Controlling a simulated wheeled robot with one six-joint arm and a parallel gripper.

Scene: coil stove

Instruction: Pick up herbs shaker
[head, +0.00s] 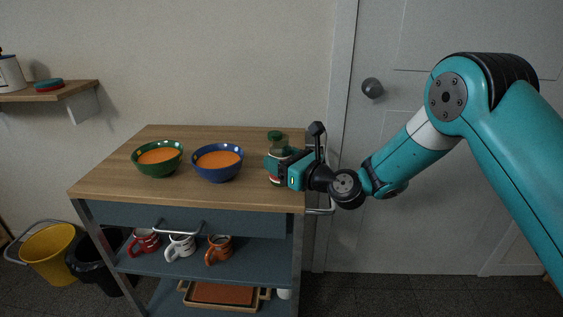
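The herbs shaker (276,139) is a small jar with a green lid, standing upright near the right edge of the wooden cart top (120,185). My gripper (276,166) is at the shaker from the right side, level with its body. The gripper hides part of the jar's middle and right side. The fingers overlap the jar in this view, and I cannot tell whether they are closed on it or only around it.
A green bowl (148,169) and a blue bowl (218,175), both with orange contents, stand left of the shaker. Several mugs sit on the shelf below. A metal side handle (322,211) is under my wrist. A door (420,225) is behind the arm.

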